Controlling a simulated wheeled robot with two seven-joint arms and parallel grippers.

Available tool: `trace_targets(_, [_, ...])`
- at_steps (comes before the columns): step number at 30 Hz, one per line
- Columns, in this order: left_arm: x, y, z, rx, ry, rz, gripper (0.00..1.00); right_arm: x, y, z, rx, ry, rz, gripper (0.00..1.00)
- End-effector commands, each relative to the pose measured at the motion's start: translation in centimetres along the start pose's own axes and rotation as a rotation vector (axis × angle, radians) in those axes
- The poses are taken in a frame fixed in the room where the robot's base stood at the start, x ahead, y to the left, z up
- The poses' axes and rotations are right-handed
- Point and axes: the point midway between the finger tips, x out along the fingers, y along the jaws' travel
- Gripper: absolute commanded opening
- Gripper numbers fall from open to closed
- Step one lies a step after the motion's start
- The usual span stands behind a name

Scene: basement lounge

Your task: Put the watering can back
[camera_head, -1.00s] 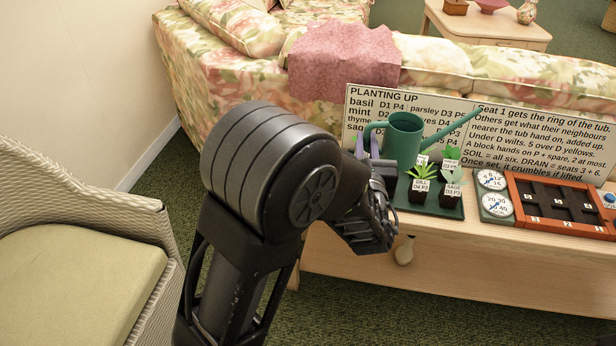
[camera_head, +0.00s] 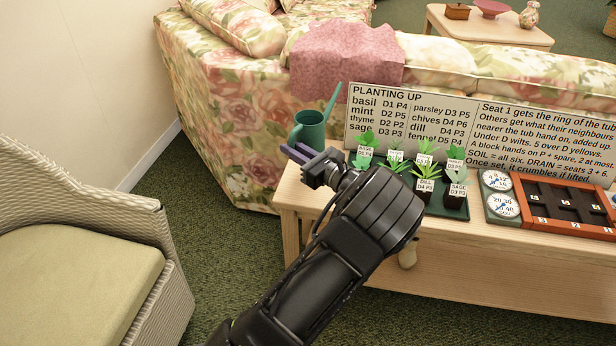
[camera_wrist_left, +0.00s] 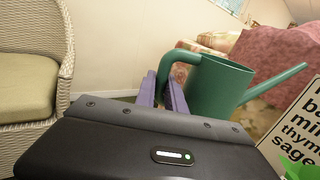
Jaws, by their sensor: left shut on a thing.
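The green watering can (camera_head: 308,131) is at the left end of the wooden table, with its spout pointing up and right. My left gripper (camera_head: 299,153) is shut on its handle. In the left wrist view the can (camera_wrist_left: 215,88) stands upright just beyond the purple fingers (camera_wrist_left: 162,92), which close around the looped handle. Whether its base touches the table is hidden by my gripper in the head view. My right gripper does not show.
A dark green tray (camera_head: 459,211) with several small labelled seedlings stands right of the can. Two dials (camera_head: 497,181) and a red-brown slotted frame (camera_head: 560,224) lie farther right. A sign board (camera_head: 412,118) stands behind. A wicker chair (camera_head: 75,225) is at left.

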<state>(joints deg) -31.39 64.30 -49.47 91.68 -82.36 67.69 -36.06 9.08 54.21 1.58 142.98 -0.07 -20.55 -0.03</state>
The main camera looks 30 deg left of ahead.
Motion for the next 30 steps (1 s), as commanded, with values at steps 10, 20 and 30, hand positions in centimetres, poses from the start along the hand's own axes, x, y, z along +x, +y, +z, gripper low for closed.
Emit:
trace_targets(10, [0.0, 0.1, -5.4, 0.001, -0.002, 0.0, 0.0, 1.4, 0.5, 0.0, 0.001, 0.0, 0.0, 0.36])
trace_targets(20, [-0.1, 0.0, -6.0, -0.002, -0.002, -0.001, 0.0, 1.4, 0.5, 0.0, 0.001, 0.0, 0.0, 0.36])
trace_targets(30, [-0.1, 0.1, -9.5, 0.0, -0.002, 0.0, 0.0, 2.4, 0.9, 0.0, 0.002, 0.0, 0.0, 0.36])
